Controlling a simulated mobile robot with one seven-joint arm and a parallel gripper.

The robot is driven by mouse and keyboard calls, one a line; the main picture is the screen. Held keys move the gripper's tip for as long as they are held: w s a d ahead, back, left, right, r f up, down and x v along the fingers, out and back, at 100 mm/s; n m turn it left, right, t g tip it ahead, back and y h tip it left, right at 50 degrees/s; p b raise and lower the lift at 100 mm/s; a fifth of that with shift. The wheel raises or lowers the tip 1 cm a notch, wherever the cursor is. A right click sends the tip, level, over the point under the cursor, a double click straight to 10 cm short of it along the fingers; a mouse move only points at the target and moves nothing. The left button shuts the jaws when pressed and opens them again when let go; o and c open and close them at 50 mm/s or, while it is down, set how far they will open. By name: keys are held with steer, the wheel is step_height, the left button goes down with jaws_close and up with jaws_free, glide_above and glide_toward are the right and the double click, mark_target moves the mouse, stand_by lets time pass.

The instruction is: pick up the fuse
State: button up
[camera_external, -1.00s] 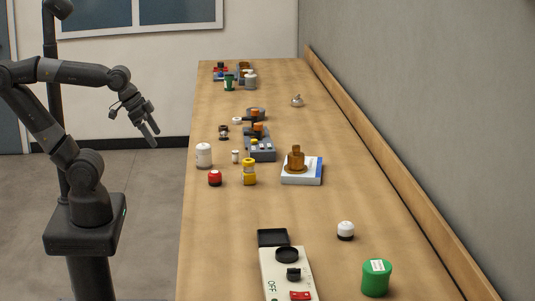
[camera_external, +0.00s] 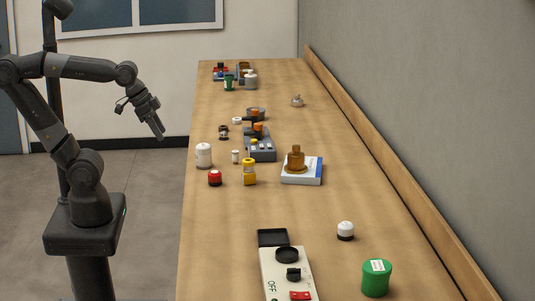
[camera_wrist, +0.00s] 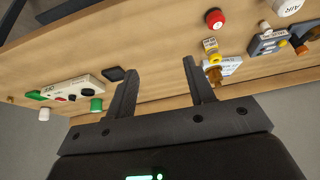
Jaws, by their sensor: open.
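No part is clearly labelled as the fuse. The closest match is a small white cylinder (camera_external: 236,156), upright on the bench between a larger white canister and a grey switch block; it also shows at the upper right of the wrist view (camera_wrist: 265,28). My gripper (camera_external: 159,130) is off the bench's left edge, above the floor, well apart from every object. In the wrist view my gripper (camera_wrist: 160,68) has its two fingers spread with nothing between them.
The wooden bench (camera_external: 215,235) holds a white canister (camera_external: 204,155), red-capped jar (camera_external: 215,178), yellow jar (camera_external: 249,172), grey switch block (camera_external: 262,151), amber bottle (camera_external: 296,160) on a box, OFF panel (camera_external: 276,266) and green can (camera_external: 376,278). A wall closes the right side.

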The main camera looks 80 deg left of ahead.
steer(key=w+a+r+g, duration=0.2)
steer(key=w+a, duration=0.4)
steer(key=w, duration=0.3)
steer(key=g, duration=0.3)
glide_toward(236, 151)
steer(key=shift+s+d+m, duration=0.25)
steer(key=shift+s+m, duration=0.15)
step_height(236, 151, down, 5)
steer(key=shift+a+f, duration=0.1)
steer(key=shift+f, duration=0.15)
steer(key=shift+w+a+f, duration=0.1)
steer(key=shift+w+f, duration=0.15)
steer(key=shift+f, duration=1.1)
steer(key=shift+w+a+f, duration=0.1)
steer(key=shift+w+f, duration=0.1)
steer(key=shift+f, duration=1.15)
steer(key=shift+c, duration=0.2)
